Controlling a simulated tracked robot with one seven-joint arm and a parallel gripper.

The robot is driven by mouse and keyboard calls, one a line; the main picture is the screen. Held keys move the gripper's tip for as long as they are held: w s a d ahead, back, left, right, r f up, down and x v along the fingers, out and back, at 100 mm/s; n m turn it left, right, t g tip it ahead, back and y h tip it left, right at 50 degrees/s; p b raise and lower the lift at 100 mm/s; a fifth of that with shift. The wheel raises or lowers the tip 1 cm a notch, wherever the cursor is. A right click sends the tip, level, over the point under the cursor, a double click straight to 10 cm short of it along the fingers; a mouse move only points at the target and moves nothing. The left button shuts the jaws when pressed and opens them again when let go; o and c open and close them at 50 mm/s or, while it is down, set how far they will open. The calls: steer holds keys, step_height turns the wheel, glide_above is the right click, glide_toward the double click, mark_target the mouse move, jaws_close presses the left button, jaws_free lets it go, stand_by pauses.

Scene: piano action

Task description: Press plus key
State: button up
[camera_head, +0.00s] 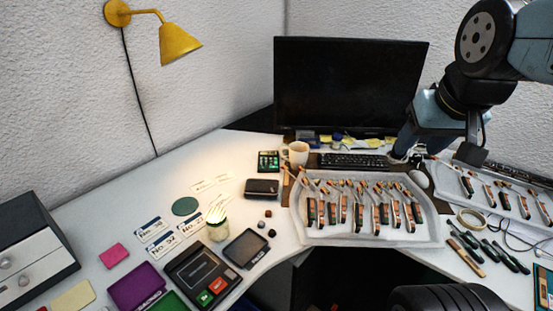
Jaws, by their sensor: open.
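A small dark calculator-like keypad (268,161) with greenish keys lies on the desk left of the white mug. A larger black device (203,275) with a dark screen and a green and a red key lies at the front left. No plus sign is legible on either one at this size. My gripper (445,152) is open at the right, above the desk near the mouse and the keyboard's right end. It is well to the right of both devices and touches neither. Its fingertips are partly hard to make out against the dark things behind.
A monitor (348,85) and keyboard (353,161) stand behind a white tray (365,236) of piano action parts. A yellow lamp (178,42) hangs at the upper left.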

jaws_close()
stand_by(1.0)
